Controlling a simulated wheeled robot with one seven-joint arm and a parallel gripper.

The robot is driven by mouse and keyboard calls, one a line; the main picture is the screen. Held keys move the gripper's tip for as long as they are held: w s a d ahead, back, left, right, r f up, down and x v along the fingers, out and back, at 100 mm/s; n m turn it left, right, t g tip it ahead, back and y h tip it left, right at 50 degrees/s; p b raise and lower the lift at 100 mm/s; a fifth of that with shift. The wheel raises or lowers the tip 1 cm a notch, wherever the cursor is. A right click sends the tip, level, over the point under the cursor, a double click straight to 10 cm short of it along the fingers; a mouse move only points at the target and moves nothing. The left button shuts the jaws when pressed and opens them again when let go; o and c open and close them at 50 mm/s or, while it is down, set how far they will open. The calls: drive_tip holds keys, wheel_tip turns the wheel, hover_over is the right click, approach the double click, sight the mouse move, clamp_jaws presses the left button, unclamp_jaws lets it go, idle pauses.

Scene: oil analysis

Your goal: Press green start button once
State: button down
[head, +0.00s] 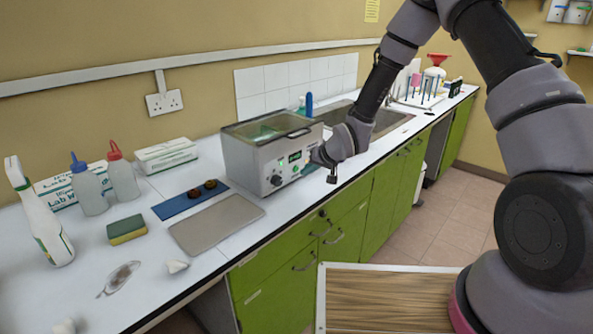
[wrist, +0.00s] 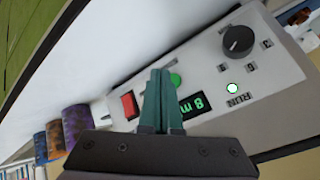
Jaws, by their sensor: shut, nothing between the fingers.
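The grey water-bath machine (head: 250,157) with a clear lid stands on the bench in the head view. Its front panel (wrist: 205,75) fills much of the wrist view. The round green button (wrist: 176,79) shows just right of my fingertips, partly hidden by them. My gripper (wrist: 160,72) is shut and empty, its teal fingers pointing at the panel; whether they touch it I cannot tell. A red switch (wrist: 129,104) lies left of the fingers. A green-lit display (wrist: 192,104) reads like "8 m". The light by RUN (wrist: 232,88) is bright, white with a green rim.
A black knob (wrist: 238,40) is on the panel. On the bench are a grey tray (head: 215,224), a blue mat (head: 178,207), a sponge (head: 127,230), a spray bottle (head: 42,215) and wash bottles (head: 88,186). A sink (head: 385,122) lies behind my arm.

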drive_tip(key=shift+s+d, duration=0.75)
drive_tip(key=shift+d, duration=0.15)
drive_tip(key=shift+s+d, duration=0.7)
drive_tip(key=shift+d, duration=0.2)
drive_tip(key=s+d+r+m+t+h, duration=0.1)
drive_tip(key=d+r+h, duration=0.1)
drive_tip(key=d+r, duration=0.8)
drive_tip(key=s+d+r+m+h, duration=0.15)
drive_tip(key=d+r, duration=0.55)
drive_tip(key=r, duration=0.7)
drive_tip(key=s+d+r+m, duration=0.1)
drive_tip(key=s+d+r, duration=0.1)
drive_tip(key=s+r, duration=0.3)
drive_tip(key=s+d+r+m, duration=0.1)
drive_tip(key=s+d+r, duration=0.2)
drive_tip(key=s, duration=0.7)
drive_tip(key=s+d+r+m, duration=0.1)
drive_tip(key=s+d+r, duration=0.2)
drive_tip(key=s+r, duration=0.3)
drive_tip(key=shift+s+d+r+h, duration=0.15)
drive_tip(key=shift+s+r+h, duration=0.2)
drive_tip(key=shift+s, duration=0.85)
